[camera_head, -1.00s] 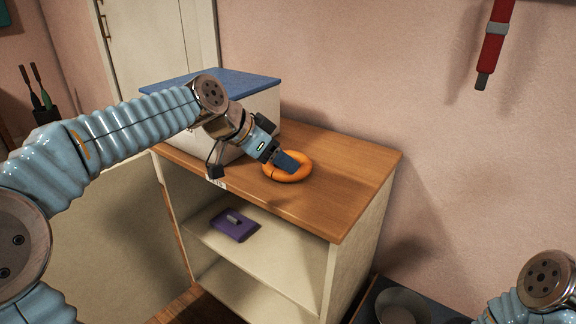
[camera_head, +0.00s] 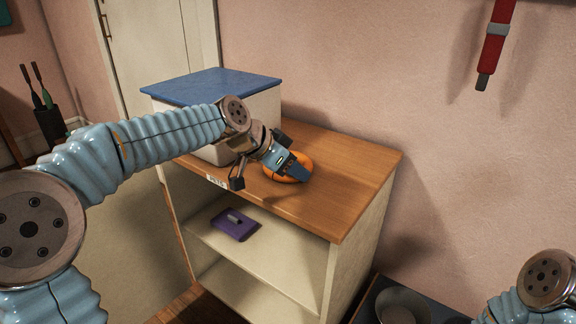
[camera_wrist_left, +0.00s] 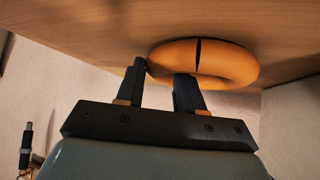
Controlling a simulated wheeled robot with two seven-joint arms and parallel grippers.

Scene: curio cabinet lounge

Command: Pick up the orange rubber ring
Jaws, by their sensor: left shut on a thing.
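The orange rubber ring (camera_head: 303,158) lies on the wooden top of a low cabinet. My left gripper (camera_head: 299,175) comes down at its near right side and covers part of it. In the left wrist view the ring (camera_wrist_left: 230,62) shows a dark line across its band. The fingers of my left gripper (camera_wrist_left: 160,75) are shut on the left part of the ring's band. The ring still appears to touch the wood. My right gripper is out of view; only part of that arm shows at the bottom right.
A white box with a blue lid (camera_head: 215,84) stands at the back left of the cabinet top (camera_head: 345,175). A small label (camera_head: 216,181) is on the front edge. A purple item (camera_head: 235,224) lies on the shelf below. The top's right side is clear.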

